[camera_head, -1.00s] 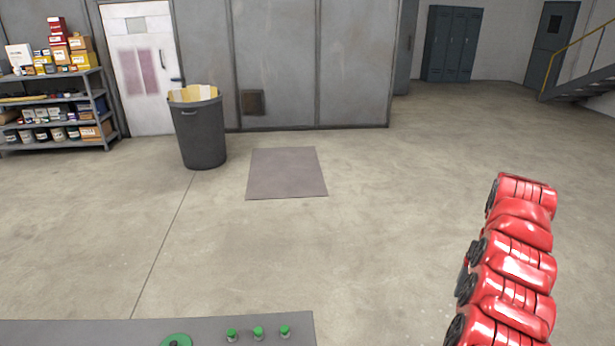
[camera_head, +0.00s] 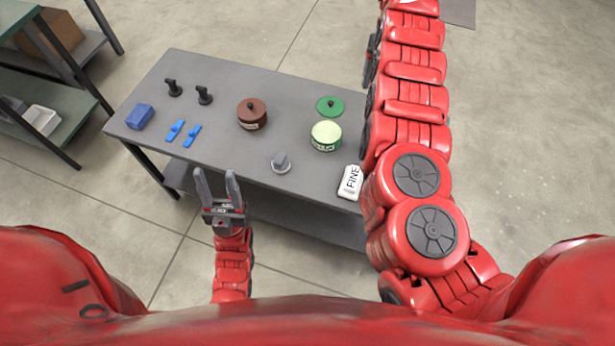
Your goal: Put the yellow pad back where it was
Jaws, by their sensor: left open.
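No separate yellow pad can be made out. A round green tin (camera_head: 326,138) stands on the grey table (camera_head: 225,85), its top face pale yellow; I cannot tell whether that is a pad inside it. A green lid with a dark knob (camera_head: 330,105) lies just behind it. My left gripper (camera_head: 217,180) is open and empty in front of the table's near edge, fingers pointing toward it, apart from all objects. My right arm reaches past the table's right side and out at the top, so its gripper is out of view.
On the table are a brown lidded pot (camera_head: 251,115), a grey knobbed piece (camera_head: 281,162), a white block marked FINE (camera_head: 350,182), two blue clips (camera_head: 184,133), a blue block (camera_head: 140,116) and two black knobbed pieces (camera_head: 189,92). A shelf (camera_head: 62,105) stands left.

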